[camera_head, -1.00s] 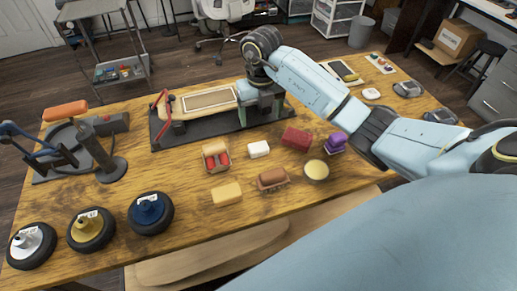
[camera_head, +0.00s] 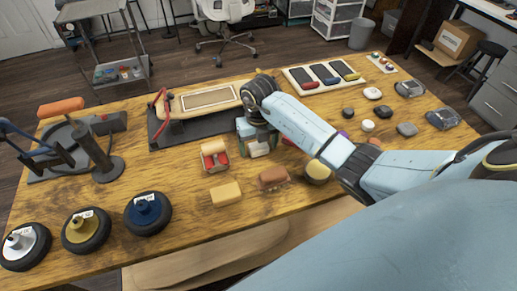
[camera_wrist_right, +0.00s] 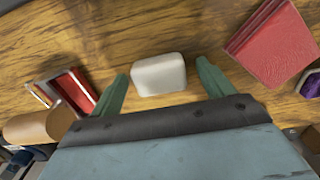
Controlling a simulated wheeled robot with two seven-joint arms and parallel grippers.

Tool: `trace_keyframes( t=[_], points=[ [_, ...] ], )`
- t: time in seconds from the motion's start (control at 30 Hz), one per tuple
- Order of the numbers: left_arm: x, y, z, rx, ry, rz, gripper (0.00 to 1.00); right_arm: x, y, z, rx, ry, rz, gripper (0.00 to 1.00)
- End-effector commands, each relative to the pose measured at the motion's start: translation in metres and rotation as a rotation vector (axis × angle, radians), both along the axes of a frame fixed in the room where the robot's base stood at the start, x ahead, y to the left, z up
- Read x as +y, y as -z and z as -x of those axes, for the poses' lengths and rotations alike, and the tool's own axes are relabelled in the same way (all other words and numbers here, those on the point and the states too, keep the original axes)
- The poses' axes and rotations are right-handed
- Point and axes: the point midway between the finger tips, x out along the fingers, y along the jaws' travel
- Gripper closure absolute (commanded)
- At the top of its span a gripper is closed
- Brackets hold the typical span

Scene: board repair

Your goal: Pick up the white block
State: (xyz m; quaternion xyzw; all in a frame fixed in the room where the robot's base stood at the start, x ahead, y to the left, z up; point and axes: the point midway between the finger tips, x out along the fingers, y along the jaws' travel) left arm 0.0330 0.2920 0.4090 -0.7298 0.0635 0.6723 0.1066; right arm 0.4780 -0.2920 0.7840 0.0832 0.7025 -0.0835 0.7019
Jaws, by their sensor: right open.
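The white block (camera_wrist_right: 159,75) lies on the wooden table in the right wrist view, between the two green fingers of my right gripper (camera_wrist_right: 160,88). The fingers are apart, one on each side of the block, with a gap to each. In the head view my right gripper (camera_head: 257,147) points down over the table and hides most or all of the block. My left gripper is not in view.
A red block (camera_wrist_right: 272,45) lies right of the white block, and a red-and-tan piece (camera_wrist_right: 65,95) lies left. A yellow block (camera_head: 226,194) and a brown brush (camera_head: 272,178) lie nearer the front. A skateboard deck (camera_head: 205,98) is behind.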

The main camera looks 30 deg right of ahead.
Motion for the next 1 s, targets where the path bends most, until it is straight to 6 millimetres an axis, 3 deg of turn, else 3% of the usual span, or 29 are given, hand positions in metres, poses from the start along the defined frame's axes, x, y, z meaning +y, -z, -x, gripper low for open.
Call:
trace_keyframes(
  t=[0.17, 0.53, 0.8, 1.0],
  points=[
    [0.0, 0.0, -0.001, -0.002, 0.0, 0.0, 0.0, 0.0, -0.001, 0.0, -0.001, 0.0, 0.0, 0.23],
    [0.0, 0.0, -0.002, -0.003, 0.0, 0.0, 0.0, 0.0, -0.001, 0.0, -0.001, 0.0, -0.001, 0.69],
    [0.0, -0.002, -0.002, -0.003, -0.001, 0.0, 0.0, 0.0, -0.006, -0.001, -0.003, 0.0, 0.001, 0.69],
    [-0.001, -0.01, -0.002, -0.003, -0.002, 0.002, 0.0, -0.001, -0.041, -0.002, -0.007, -0.002, 0.002, 0.69]
  ],
)
